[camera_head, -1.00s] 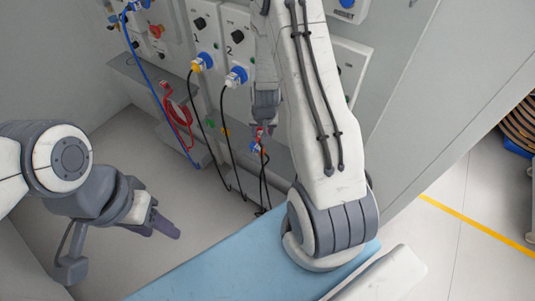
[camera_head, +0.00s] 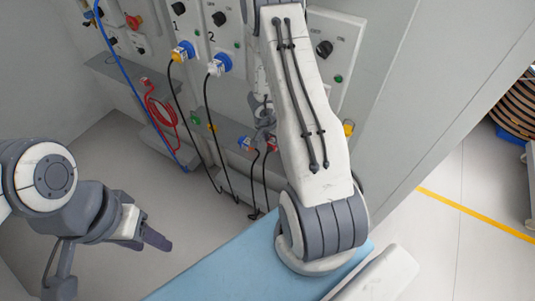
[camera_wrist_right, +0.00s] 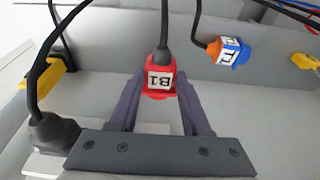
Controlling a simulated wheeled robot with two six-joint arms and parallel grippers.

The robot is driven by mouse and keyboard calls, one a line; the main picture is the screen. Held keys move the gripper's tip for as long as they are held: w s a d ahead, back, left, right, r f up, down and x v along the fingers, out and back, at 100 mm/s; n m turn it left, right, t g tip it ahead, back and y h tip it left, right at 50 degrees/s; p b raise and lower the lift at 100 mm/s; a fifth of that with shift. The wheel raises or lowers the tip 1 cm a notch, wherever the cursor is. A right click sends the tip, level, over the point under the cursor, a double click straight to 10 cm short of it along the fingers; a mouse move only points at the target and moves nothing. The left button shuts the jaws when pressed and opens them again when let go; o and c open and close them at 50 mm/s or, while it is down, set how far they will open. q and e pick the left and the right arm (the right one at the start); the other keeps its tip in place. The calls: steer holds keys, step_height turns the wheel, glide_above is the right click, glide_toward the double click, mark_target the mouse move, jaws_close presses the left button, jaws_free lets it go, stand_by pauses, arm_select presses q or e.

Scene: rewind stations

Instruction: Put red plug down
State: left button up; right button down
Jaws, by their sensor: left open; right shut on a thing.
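The red plug (camera_wrist_right: 158,84) sits between the fingers of my right gripper (camera_wrist_right: 160,92) in the right wrist view. Its label faces the camera and a black cable leaves its top in that view. In the head view the red plug (camera_head: 271,144) shows small, just below my right gripper (camera_head: 265,120), in front of the grey ledge (camera_head: 223,126). My right arm hides part of this area. I cannot tell whether the plug touches the ledge. My left gripper (camera_head: 155,240) is open and empty above the floor at the left.
A blue plug (camera_head: 246,144) is left of the red plug; a blue-and-orange plug (camera_wrist_right: 230,50) shows in the wrist view. Yellow (camera_head: 182,51) and white (camera_head: 216,65) plugs are in panel sockets, with hanging black cables. A red cable coil (camera_head: 160,112) hangs left. A blue surface (camera_head: 215,265) lies in front.

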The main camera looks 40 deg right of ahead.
step_height(320, 180, down, 7)
steer(key=b, duration=0.4)
steer(key=shift+r, duration=0.4)
steer(key=shift+f, duration=0.2)
steer(key=shift+c, duration=1.8)
jaws_free()
